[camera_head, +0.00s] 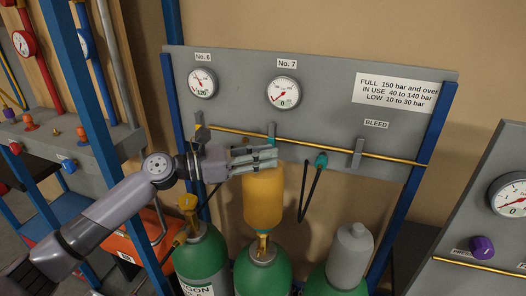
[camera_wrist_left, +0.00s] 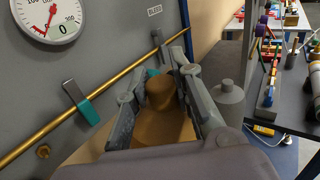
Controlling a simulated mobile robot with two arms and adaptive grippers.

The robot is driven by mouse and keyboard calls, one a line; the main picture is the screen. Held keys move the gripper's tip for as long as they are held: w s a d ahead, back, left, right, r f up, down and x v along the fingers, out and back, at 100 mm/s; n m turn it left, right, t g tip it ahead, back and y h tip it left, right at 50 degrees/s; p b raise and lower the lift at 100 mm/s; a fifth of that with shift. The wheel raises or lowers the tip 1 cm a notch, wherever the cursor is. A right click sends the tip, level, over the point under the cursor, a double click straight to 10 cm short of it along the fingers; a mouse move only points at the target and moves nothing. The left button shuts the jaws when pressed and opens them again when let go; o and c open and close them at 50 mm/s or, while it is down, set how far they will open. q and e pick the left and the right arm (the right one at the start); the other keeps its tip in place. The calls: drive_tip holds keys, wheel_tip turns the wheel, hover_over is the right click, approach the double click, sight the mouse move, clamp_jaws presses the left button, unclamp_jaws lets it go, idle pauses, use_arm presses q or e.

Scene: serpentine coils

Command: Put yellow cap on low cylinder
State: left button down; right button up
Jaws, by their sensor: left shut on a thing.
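The yellow cap (camera_head: 263,198) is held by my left gripper (camera_head: 272,158), which is shut around its upper part. The cap is upright above the middle green cylinder (camera_head: 262,274), whose brass valve (camera_head: 262,246) shows just below the cap's lower edge. I cannot tell whether cap and valve touch. In the left wrist view the cap (camera_wrist_left: 162,115) sits between both fingers. A left green cylinder (camera_head: 202,258) has a bare brass valve (camera_head: 188,204). A right green cylinder (camera_head: 338,283) wears a grey cap (camera_head: 350,250). My right gripper is not in view.
Behind stands a grey panel (camera_head: 330,125) with gauge No. 6 (camera_head: 202,83), gauge No. 7 (camera_head: 282,92) showing 0, and a pressure sign (camera_head: 400,95). A brass pipe (camera_head: 345,151) and black hose (camera_head: 309,195) are close to the gripper. A blue post (camera_head: 95,130) stands left.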

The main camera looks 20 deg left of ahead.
sight(263, 184)
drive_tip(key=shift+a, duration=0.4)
use_arm(q)
drive_tip(key=shift+f+b, duration=0.85)
drive_tip(key=shift+f, duration=0.5)
wheel_tip(263, 184, down, 6)
drive_tip(key=b, duration=0.3)
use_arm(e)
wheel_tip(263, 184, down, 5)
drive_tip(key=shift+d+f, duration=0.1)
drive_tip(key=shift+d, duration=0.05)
use_arm(q)
drive_tip(key=shift+f+b, duration=0.5)
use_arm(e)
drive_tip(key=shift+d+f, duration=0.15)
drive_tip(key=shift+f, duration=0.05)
use_arm(q)
drive_tip(key=shift+f+b, duration=1.45)
drive_tip(key=shift+f, duration=1.4)
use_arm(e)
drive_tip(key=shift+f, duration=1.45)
